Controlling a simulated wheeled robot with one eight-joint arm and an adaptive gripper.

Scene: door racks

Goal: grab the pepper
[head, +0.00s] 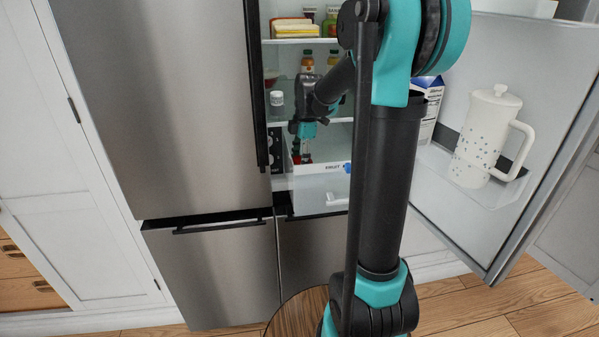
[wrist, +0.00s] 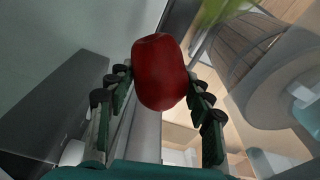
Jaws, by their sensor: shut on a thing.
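A red pepper (wrist: 160,72) is between the fingertips of my gripper (wrist: 158,84) in the wrist view, with a finger on each side of it. My gripper is shut on it. In the head view, my gripper (head: 302,150) is inside the open fridge, above the drawer at the bottom of the compartment. A small bit of red, the pepper (head: 305,158), shows at its fingertips there. My arm hides part of the fridge inside.
The right fridge door stands open, with a white jug (head: 487,137) and a carton (head: 428,108) on its shelf. Bottles (head: 308,62) and a yellow package (head: 296,30) stand on upper shelves. A white drawer (head: 322,190) sits below my gripper. The left door (head: 165,100) is shut.

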